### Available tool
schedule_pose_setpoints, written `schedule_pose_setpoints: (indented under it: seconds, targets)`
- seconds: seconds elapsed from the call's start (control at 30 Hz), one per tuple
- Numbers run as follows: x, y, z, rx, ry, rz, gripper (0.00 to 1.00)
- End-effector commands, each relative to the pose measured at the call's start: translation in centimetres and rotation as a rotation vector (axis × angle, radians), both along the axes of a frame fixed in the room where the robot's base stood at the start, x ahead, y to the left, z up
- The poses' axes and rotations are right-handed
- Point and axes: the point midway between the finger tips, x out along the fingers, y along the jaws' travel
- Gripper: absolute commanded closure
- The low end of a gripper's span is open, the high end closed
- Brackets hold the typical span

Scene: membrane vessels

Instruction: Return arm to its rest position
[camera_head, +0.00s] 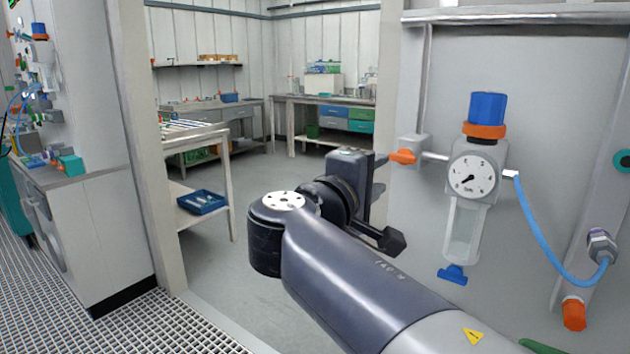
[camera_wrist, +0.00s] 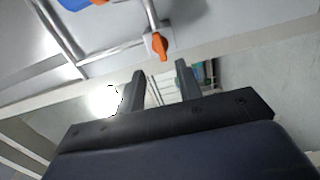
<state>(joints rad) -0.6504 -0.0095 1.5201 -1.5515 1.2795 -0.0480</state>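My arm reaches from the lower right of the head view, and my gripper (camera_head: 386,200) is just left of the wall-mounted regulator. In the wrist view my gripper (camera_wrist: 160,70) has its two dark fingers apart, with nothing between them. The orange valve lever (camera_head: 403,157) appears close to the upper finger in the head view; I cannot tell the exact gap. In the wrist view the orange lever (camera_wrist: 160,48) lies beyond the fingertips.
The regulator (camera_head: 472,172) has a gauge, a blue knob (camera_head: 487,107) and a clear bowl. A blue hose (camera_head: 545,240) loops to its right. A doorway post (camera_head: 150,150) stands left of my arm. Open floor (camera_head: 245,185) and workbenches (camera_head: 325,101) lie beyond.

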Motion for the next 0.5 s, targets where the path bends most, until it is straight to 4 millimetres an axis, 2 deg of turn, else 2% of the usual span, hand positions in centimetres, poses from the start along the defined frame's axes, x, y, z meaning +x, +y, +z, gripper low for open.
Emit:
schedule_pose_setpoints:
  seconds: [0.13,0.5]
  targets:
    - [-1.2,0.8,0.0,0.0,0.0,0.0,0.66]
    - [3.4,-2.6,0.0,-0.001,-0.001,-0.006,0.66]
